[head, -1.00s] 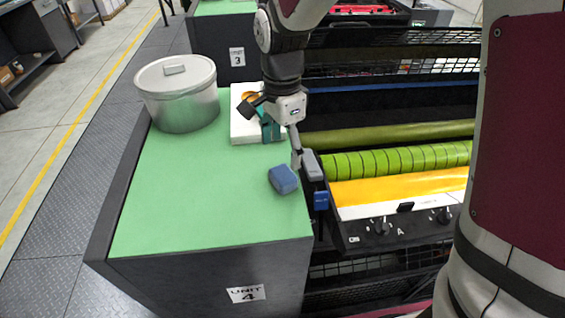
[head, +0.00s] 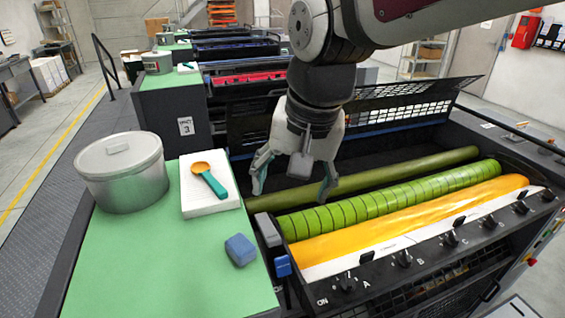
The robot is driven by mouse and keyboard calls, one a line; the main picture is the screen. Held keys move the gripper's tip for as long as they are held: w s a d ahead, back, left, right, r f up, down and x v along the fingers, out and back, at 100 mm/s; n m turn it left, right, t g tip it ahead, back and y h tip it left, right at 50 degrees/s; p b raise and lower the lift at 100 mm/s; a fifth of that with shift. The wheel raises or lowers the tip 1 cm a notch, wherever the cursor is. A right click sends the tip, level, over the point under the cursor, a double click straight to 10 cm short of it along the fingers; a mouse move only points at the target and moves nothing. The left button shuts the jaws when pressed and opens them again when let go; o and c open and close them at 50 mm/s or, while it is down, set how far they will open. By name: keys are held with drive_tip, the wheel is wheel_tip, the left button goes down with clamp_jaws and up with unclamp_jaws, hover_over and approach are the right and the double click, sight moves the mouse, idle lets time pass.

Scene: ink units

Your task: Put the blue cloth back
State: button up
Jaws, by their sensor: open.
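The blue cloth (head: 241,250) is a small folded block on the green top of the unit's side table (head: 150,260), close to its right edge. It lies in front of a white pad. My gripper (head: 292,190) is open and empty, fingers pointing down. It hangs over the ink unit, to the right of and beyond the cloth, clear of it. Nothing is between its fingers.
A lidded metal pot (head: 122,172) stands at the table's left. A teal-handled scoop (head: 211,180) lies on the white pad (head: 200,206). The ink unit has a green ribbed roller (head: 390,200), an orange inked strip (head: 420,221), a knob panel and a raised mesh guard (head: 380,108). The table's front is clear.

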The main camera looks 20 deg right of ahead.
drive_tip(key=s+d+r+n+t, duration=0.1)
drive_tip(key=s+d+n, duration=0.3)
drive_tip(key=s, duration=0.4)
drive_tip(key=shift+s+r+n+t+h, duration=0.35)
drive_tip(key=shift+n+t, duration=0.35)
drive_tip(key=shift+n, duration=0.2)
